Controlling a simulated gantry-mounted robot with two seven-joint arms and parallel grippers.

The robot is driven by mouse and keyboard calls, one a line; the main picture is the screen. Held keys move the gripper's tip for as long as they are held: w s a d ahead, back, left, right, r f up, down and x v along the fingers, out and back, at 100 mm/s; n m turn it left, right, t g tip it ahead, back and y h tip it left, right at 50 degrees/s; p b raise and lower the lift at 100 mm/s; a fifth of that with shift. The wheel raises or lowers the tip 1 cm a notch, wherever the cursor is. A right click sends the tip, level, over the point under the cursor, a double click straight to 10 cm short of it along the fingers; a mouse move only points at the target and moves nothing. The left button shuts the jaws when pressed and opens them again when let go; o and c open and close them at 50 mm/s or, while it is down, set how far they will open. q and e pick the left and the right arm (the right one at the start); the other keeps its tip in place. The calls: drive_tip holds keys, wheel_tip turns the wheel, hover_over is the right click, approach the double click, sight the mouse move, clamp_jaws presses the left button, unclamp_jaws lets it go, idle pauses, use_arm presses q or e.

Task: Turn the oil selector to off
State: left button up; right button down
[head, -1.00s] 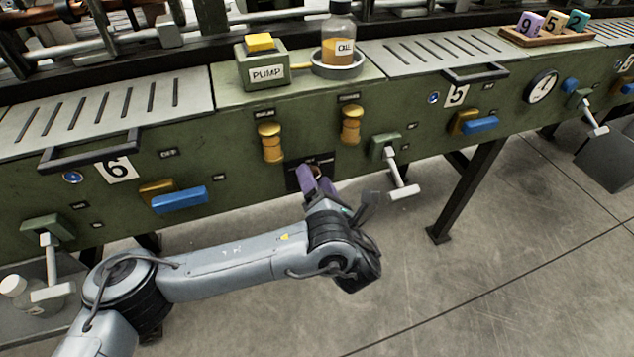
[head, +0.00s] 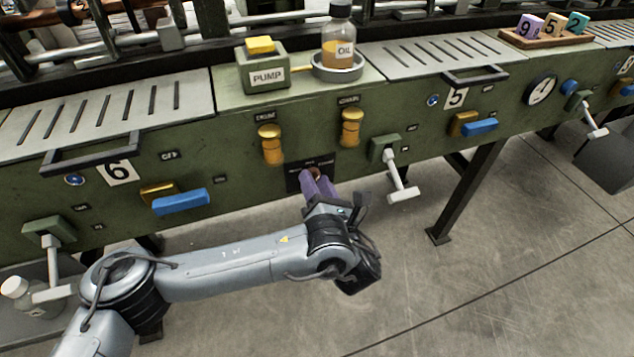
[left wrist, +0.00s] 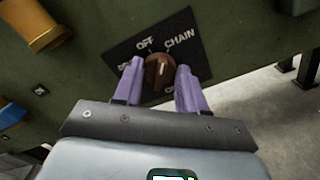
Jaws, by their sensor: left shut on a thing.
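The oil selector is a round brown knob (left wrist: 158,74) with a white pointer mark, on a black plate (left wrist: 196,66) on the green front panel. The plate reads OFF at the top and CHAIN at the upper right; other labels are partly hidden by my fingers. The pointer mark points up, roughly between OFF and CHAIN. My left gripper (left wrist: 160,88) has its purple fingers on either side of the knob, shut on it. In the head view the left gripper (head: 319,184) meets the black plate (head: 293,183), and the knob (head: 315,172) is mostly hidden. My right gripper is not in view.
Two yellow handles (head: 271,144) (head: 351,128) sit above the selector. A white lever (head: 400,180) juts out to its right, and a blue handle (head: 180,201) is to the left. The pump box (head: 264,70) and oil bottle (head: 339,40) stand on top. Open floor lies in front.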

use_arm(q)
drive_tip(key=shift+a+n+b, duration=0.1)
drive_tip(key=shift+n+b, duration=0.45)
drive_tip(key=shift+n, duration=3.05)
drive_tip(key=o, duration=1)
drive_tip(key=shift+o, duration=0.2)
